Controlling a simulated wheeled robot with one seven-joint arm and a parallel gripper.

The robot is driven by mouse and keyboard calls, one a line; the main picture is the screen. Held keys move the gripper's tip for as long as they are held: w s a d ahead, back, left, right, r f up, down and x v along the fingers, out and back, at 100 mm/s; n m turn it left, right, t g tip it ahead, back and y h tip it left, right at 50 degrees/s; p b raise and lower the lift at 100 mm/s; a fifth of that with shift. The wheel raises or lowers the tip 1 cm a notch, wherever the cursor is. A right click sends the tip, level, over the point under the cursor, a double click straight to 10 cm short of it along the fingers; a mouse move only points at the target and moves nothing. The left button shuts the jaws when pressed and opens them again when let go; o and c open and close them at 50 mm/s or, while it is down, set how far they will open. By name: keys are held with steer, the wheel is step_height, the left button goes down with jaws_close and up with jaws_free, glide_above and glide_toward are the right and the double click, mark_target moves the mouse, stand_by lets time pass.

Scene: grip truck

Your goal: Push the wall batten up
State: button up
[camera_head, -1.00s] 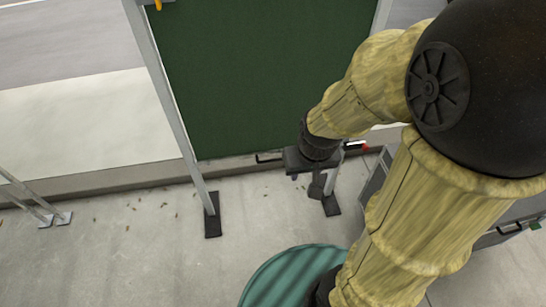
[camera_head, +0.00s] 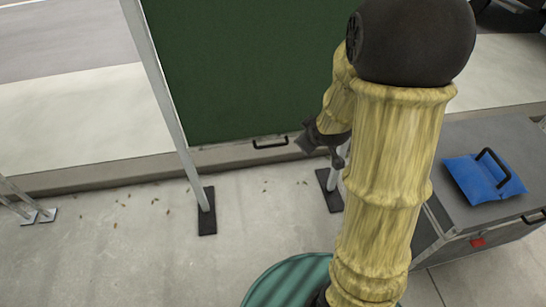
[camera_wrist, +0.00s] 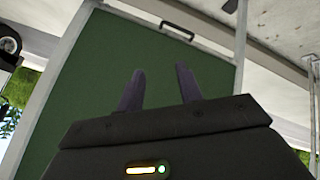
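A large dark green panel (camera_head: 240,70) stands in a grey metal frame. A black handle (camera_head: 270,143) is on its lower edge. In the wrist view the panel (camera_wrist: 90,90) fills the middle, with the handle (camera_wrist: 177,30) near the top. No separate part is clearly a batten. My gripper (camera_head: 306,142) is just right of the handle in the head view, partly hidden by my arm. In the wrist view my gripper (camera_wrist: 160,85) has its two dark fingers apart, with nothing between them; they do not reach the handle in the picture.
The frame's posts stand on black feet (camera_head: 207,213) on the concrete floor. A grey case (camera_head: 470,215) with a blue item (camera_head: 485,178) on top stands at the right. A low kerb (camera_head: 110,172) runs behind. The floor at front left is clear.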

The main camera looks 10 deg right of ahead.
mark_target(273, 146)
steer(key=w+f+n+t+y+b, duration=0.2)
steer(key=f+n+b, duration=0.3)
steer(key=f+b, duration=0.3)
steer(key=w+d+f+n+t+y+b, duration=0.1)
steer(key=w+f+n+t+y+b, duration=0.1)
steer(key=w+f+n+b, duration=0.3)
steer(key=w+f+n+t+y+b, duration=0.2)
steer(key=f+n+b, duration=0.3)
steer(key=f+b, duration=0.7)
step_height(273, 146, down, 4)
steer(key=shift+w+d+f+t+y+b, duration=0.1)
steer(key=shift+w+d+t+y+b, duration=0.25)
steer(key=shift+w, duration=0.5)
steer(key=shift+a, duration=0.1)
steer(key=b+x, duration=0.4)
steer(key=x, duration=1.2)
steer(key=shift+w+a+f+b, duration=0.15)
steer(key=shift+w+a+b, duration=0.1)
steer(key=shift+b, duration=0.1)
steer(key=shift+w+a, duration=0.1)
steer(key=shift+w, duration=0.3)
steer(key=shift+c, duration=0.3)
jaws_close()
